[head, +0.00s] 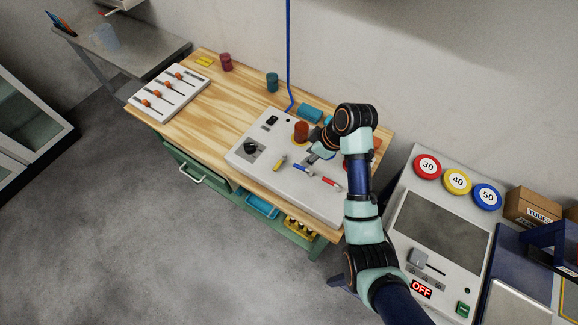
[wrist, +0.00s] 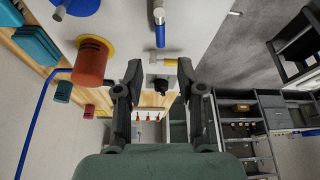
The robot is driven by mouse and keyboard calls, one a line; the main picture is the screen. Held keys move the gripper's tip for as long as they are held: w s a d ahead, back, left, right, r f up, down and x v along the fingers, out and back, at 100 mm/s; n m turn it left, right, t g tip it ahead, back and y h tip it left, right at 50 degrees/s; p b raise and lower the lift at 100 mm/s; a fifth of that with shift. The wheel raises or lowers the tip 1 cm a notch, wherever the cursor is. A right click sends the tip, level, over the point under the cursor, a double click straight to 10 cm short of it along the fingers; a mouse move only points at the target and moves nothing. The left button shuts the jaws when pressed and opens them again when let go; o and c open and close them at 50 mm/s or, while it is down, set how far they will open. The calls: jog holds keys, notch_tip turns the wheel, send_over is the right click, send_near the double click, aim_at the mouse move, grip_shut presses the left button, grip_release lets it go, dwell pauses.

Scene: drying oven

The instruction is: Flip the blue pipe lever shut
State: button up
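The blue pipe lever (wrist: 159,36) shows near the top centre of the wrist view, with a blue handle on a silver pipe (wrist: 158,12). In the head view, the blue lever (head: 304,171) sits between the yellow lever (head: 280,162) and the red lever (head: 331,183) on the white panel (head: 258,170). My gripper (wrist: 160,68) is open and empty above the panel. Its fingers are apart, with the blue handle beyond the fingertips in the wrist view. The arm hides part of the panel in the head view.
A red cylinder in a yellow ring (head: 301,132) stands on the panel behind the levers. A black knob (head: 251,147) is at its left. A blue disc (wrist: 80,6) shows at the wrist view's top left. The wooden bench (head: 229,98) has clear room left of the panel.

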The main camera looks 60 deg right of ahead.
aim_at(298, 166)
jog(key=b+x, duration=0.1)
jog(key=x, duration=0.6)
jog(key=shift+w+f, duration=0.15)
jog(key=shift+f, duration=0.1)
grip_shut()
